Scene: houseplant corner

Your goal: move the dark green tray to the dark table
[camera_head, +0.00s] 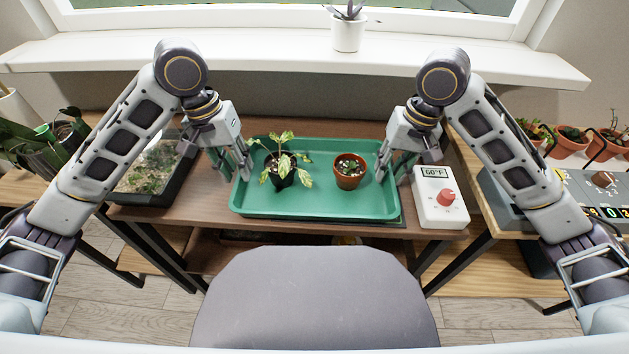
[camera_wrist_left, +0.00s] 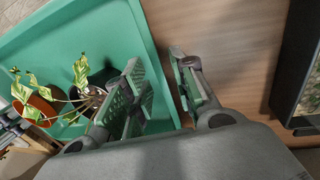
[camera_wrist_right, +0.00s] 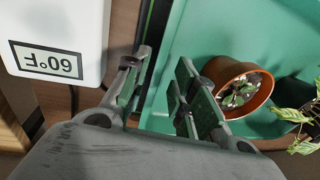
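The green tray (camera_head: 320,211) lies flat on the dark brown table (camera_head: 195,225) in the head view. It holds a leafy plant in a dark pot (camera_head: 282,177) on its left and a small plant in a terracotta pot (camera_head: 348,180) on its right. My left gripper (camera_head: 237,170) is at the tray's left rim; in the left wrist view its fingers (camera_wrist_left: 165,90) are apart, one inside the rim and one outside. My right gripper (camera_head: 393,172) is at the right rim; in the right wrist view its fingers (camera_wrist_right: 160,90) are also apart, on either side of the rim.
A white controller (camera_head: 440,213) reading 60°F stands close to the right of the tray. A black-edged planter box (camera_head: 155,180) is at the left. A lighter wooden table (camera_head: 485,212) adjoins at the right. A windowsill (camera_head: 280,55) runs behind.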

